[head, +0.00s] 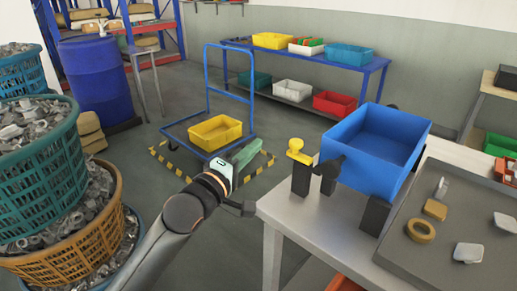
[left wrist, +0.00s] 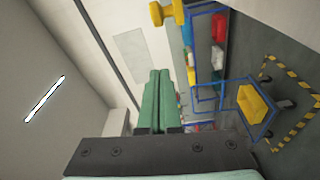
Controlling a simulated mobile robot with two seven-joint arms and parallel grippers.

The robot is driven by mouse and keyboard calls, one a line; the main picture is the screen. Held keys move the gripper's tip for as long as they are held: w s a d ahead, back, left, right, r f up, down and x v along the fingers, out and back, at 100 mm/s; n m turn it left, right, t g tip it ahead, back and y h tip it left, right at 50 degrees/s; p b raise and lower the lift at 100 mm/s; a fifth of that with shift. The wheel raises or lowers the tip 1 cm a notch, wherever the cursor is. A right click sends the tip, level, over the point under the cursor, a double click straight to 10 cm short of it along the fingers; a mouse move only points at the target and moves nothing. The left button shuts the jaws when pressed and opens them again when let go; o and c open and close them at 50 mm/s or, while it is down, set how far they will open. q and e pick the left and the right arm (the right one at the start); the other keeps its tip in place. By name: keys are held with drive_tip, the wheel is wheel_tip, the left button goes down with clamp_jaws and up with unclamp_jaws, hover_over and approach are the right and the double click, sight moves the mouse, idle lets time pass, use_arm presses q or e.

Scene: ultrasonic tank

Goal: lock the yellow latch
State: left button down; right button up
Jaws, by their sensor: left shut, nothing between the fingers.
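The yellow latch (head: 297,151) is a knobbed handle on a dark post at the left end of the blue tank (head: 372,147), on the metal table's corner. It also shows at the top of the left wrist view (left wrist: 166,13), beyond and to the side of my fingertips. My left gripper (head: 258,146) is left of the latch, apart from it. Its green fingers (left wrist: 160,74) are shut together with nothing between them. My right gripper is not in view.
The metal table (head: 318,225) carries a grey tray (head: 395,251) with small parts at the right. A blue cart (head: 207,105) with a yellow bin (head: 215,132) stands behind my left gripper. Baskets of metal parts (head: 35,175) crowd the left. Open floor lies between.

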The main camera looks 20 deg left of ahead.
sight(297, 145)
use_arm(q)
drive_tip(key=w+d, duration=0.5)
drive_tip(key=w, duration=0.1)
idle(0.3)
drive_tip(key=shift+f, duration=0.1)
drive_tip(key=shift+s+d+p, duration=0.1)
drive_tip(key=shift+s+d, duration=0.15)
drive_tip(key=shift+d, duration=0.35)
drive_tip(key=shift+s+d+p, duration=0.15)
drive_tip(key=shift+s+d, duration=0.05)
drive_tip(key=shift+d, duration=0.45)
drive_tip(key=shift+s+d+p, duration=0.1)
drive_tip(key=shift+s+d, duration=0.15)
drive_tip(key=shift+d, duration=0.35)
drive_tip(key=shift+a, duration=0.1)
